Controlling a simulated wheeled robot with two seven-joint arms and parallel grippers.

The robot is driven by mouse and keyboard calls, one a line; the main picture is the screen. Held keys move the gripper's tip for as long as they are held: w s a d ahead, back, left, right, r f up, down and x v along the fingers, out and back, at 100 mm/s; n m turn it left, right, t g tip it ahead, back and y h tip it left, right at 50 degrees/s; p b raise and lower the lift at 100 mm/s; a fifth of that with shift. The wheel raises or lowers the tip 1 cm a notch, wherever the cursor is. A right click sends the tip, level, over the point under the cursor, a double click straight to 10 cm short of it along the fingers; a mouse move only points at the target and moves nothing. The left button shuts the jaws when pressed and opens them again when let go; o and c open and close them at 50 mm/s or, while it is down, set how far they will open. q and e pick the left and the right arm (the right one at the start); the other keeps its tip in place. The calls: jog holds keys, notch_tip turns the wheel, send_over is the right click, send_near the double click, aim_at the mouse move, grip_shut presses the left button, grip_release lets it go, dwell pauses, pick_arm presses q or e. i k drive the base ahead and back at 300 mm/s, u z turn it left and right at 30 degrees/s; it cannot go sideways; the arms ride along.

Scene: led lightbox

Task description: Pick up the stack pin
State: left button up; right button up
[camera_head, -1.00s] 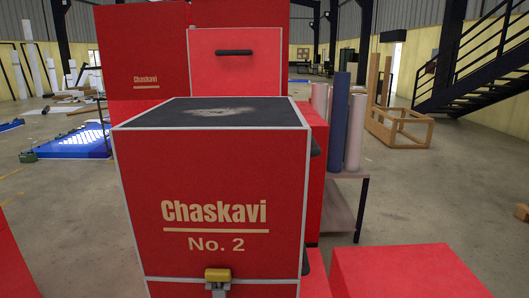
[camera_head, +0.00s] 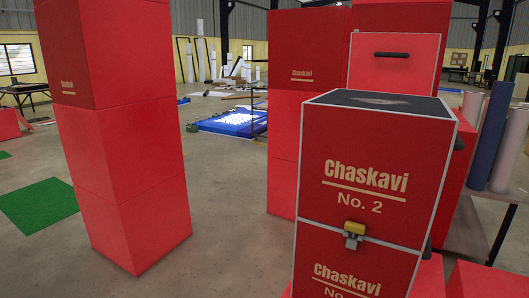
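No loose stack pin can be made out. A small yellow and grey fitting (camera_head: 354,230) sits on the front of a red Chaskavi No. 2 box (camera_head: 366,185), at the seam with a second red box (camera_head: 355,264) below it. I cannot tell whether this fitting is the stack pin. Neither of my grippers shows in the head view.
Open concrete floor (camera_head: 230,240) lies between the stacks.

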aim_at(355, 227)
jog(key=u, duration=0.15)
jog(key=k, duration=0.45)
jog(key=u, duration=0.5)
jog(key=i, duration=1.4)
jog(key=z, duration=1.5)
jog(key=i, duration=0.35)
jog(key=u, duration=0.9)
jog(key=k, duration=0.65)
jog(key=z, duration=1)
